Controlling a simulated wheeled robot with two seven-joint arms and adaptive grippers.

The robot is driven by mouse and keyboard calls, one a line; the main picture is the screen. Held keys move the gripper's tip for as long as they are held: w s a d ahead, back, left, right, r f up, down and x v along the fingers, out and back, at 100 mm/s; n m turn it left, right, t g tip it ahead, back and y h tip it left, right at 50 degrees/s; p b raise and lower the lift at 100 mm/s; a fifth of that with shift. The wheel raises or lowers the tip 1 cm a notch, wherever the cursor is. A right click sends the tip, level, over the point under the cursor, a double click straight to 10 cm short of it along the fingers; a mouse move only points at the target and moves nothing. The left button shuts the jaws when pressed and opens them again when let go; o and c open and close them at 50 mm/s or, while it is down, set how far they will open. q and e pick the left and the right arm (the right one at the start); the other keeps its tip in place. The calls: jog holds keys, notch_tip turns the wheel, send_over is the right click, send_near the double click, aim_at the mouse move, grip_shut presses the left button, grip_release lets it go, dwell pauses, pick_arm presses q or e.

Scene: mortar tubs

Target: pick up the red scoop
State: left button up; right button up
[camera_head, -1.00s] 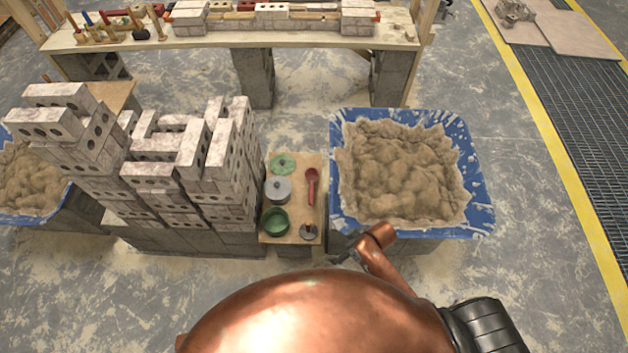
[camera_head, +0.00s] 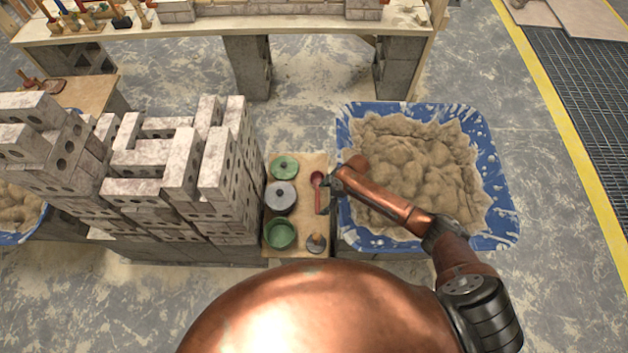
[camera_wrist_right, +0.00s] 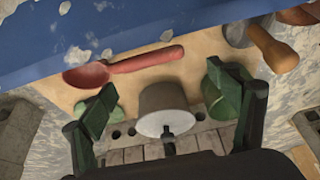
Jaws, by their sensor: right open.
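The red scoop (camera_head: 318,180) lies on a small wooden board (camera_head: 297,163) beside the blue tub of mortar. In the right wrist view the scoop (camera_wrist_right: 122,66) lies with its round bowl to the left and its handle to the right. My right gripper (camera_head: 332,190) is at the board's right edge, close beside the scoop, and hides part of its handle in the head view. In the wrist view its two green-padded fingers (camera_wrist_right: 162,86) are spread apart with nothing held between them. My left gripper is not in view.
The blue tub (camera_head: 506,208) stands right of the board, under my right arm. A grey lidded pot (camera_head: 280,197), a green bowl (camera_head: 280,235), a green lid (camera_head: 284,167) and a wooden-handled tool (camera_head: 316,243) share the board. Stacked bricks (camera_head: 180,165) rise close on the left.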

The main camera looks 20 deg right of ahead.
aim_at(318, 202)
jog(key=b+x, duration=0.1)
jog(key=x, duration=0.1)
jog(key=b+x, duration=0.1)
jog(key=x, duration=0.2)
jog(key=w+d+b+x, duration=0.1)
jog(key=x, duration=0.2)
jog(key=shift+f, duration=0.15)
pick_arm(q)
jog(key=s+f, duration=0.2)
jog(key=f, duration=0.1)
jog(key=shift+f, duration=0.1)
pick_arm(e)
jog(key=c, duration=1.6)
